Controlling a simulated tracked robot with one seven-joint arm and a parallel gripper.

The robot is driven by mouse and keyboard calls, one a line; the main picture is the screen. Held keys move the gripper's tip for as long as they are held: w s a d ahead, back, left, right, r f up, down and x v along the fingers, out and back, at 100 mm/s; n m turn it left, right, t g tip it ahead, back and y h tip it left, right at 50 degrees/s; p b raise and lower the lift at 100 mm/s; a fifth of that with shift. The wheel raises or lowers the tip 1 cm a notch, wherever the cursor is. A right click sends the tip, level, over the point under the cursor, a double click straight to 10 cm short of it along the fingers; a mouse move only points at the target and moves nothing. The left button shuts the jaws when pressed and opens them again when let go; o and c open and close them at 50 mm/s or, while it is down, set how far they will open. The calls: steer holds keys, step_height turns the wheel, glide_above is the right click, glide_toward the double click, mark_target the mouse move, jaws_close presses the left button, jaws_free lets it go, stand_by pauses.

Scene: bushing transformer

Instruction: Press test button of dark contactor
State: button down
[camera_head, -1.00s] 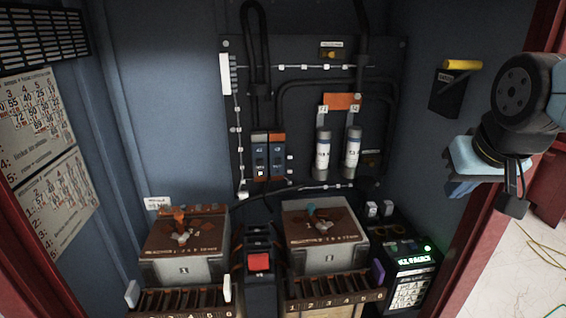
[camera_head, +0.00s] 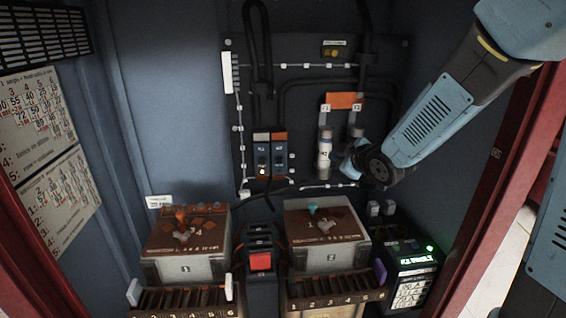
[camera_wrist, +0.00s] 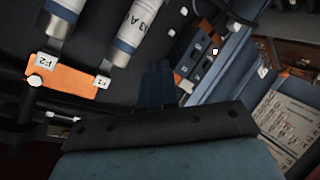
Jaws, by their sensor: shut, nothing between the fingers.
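Two narrow contactors sit side by side on the dark back panel: a left one (camera_head: 262,158) and a right one (camera_head: 279,158). Both have dark faces with blue labels and orange parts. A small white spot shows low on the left one. I cannot make out which is the darker unit or its test button. The pair also shows in the wrist view (camera_wrist: 197,55), right of my gripper (camera_wrist: 158,86). My gripper is shut and empty, its dark blue fingers together. In the head view my gripper (camera_head: 347,166) is right of the contactors, its tips partly hidden by my wrist.
A white fuse cylinder (camera_head: 325,155) stands between the contactors and my wrist; a second is mostly hidden behind my arm. An orange plate (camera_head: 345,101) is above. Below are two brown-topped boxes (camera_head: 186,234) and a red button (camera_head: 260,261).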

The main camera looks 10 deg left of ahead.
mark_target(279, 160)
steer(key=s+a+f+n+g+y, duration=0.1)
steer(key=a+f+n+y, duration=0.2)
steer(key=a, duration=0.3)
steer(key=s+a+f+n+g+y, duration=0.2)
steer(key=a+f+n+y, duration=0.1)
steer(key=a, duration=0.4)
steer(key=shift+s+f+n+y, duration=0.25)
steer(key=shift+f+n+y, duration=0.25)
steer(key=shift+y, duration=0.5)
steer(key=shift+w+f, duration=0.1)
steer(key=w, duration=0.2)
steer(key=w+a, duration=0.1)
steer(key=w, duration=0.2)
steer(key=w+a, duration=0.1)
steer(key=w, duration=0.2)
steer(key=shift+w+a, duration=0.15)
steer(key=shift+w, duration=0.05)
steer(key=shift+w+a, duration=0.2)
steer(key=shift+w, duration=0.5)
stand_by(1.6)
steer(key=shift+s, duration=0.15)
steer(key=shift+s+d, duration=0.25)
steer(key=shift+s, duration=0.45)
